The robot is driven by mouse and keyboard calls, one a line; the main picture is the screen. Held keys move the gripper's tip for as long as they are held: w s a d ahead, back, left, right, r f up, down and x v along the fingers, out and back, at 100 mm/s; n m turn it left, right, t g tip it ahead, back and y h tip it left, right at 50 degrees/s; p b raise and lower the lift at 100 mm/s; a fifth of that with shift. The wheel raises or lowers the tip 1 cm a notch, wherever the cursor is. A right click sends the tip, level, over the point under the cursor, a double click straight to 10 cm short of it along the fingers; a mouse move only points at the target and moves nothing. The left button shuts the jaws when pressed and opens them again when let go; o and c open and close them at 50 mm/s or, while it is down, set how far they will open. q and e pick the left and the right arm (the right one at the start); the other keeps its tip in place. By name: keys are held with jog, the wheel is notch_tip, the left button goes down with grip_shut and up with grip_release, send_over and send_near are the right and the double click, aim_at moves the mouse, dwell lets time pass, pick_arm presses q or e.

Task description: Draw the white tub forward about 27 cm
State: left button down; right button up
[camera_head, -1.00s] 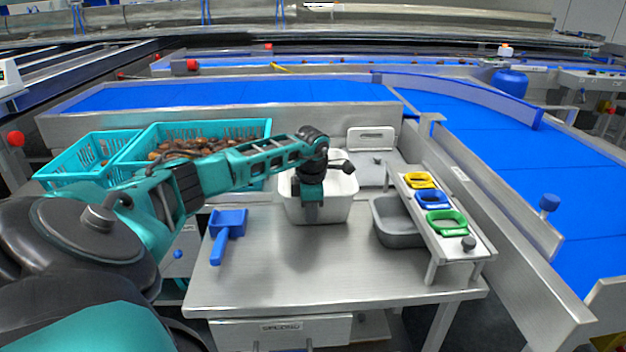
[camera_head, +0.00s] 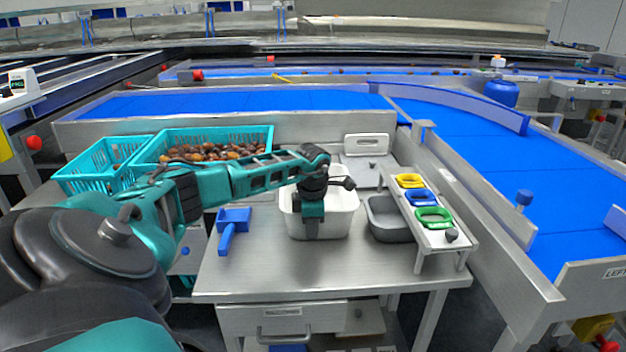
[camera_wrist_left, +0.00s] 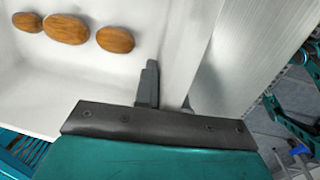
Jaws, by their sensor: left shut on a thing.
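The white tub (camera_head: 340,222) stands on the steel table (camera_head: 250,278), a little behind the middle of its front part. My left gripper (camera_head: 311,232) reaches over it from the left and points down at its near wall. In the left wrist view the gripper (camera_wrist_left: 165,88) is shut on the wall of the tub (camera_wrist_left: 90,75), with one dark finger on the inside. The other finger is mostly hidden behind the wall. Three brown dates (camera_wrist_left: 66,29) show on the tub's inside floor. My right gripper is not in view.
A grey bin (camera_head: 392,232) and a small rack (camera_head: 440,240) with yellow, blue and green pieces stand right. Teal crates (camera_head: 150,160) stand behind left. The table in front of the tub is clear.

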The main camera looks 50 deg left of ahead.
pick_arm(q)
jog(key=c, duration=1.1)
grip_release()
jog(key=shift+r, duration=0.1)
jog(key=r, duration=0.4)
jog(key=r+p, duration=0.1)
jog(key=r, duration=0.3)
jog(key=d+r, duration=0.1)
jog(key=r, duration=0.2)
jog(key=shift+s+r, duration=0.35)
jog(key=shift+r, duration=0.05)
jog(key=shift+s+d+r, duration=0.1)
jog(key=shift+r, duration=0.3)
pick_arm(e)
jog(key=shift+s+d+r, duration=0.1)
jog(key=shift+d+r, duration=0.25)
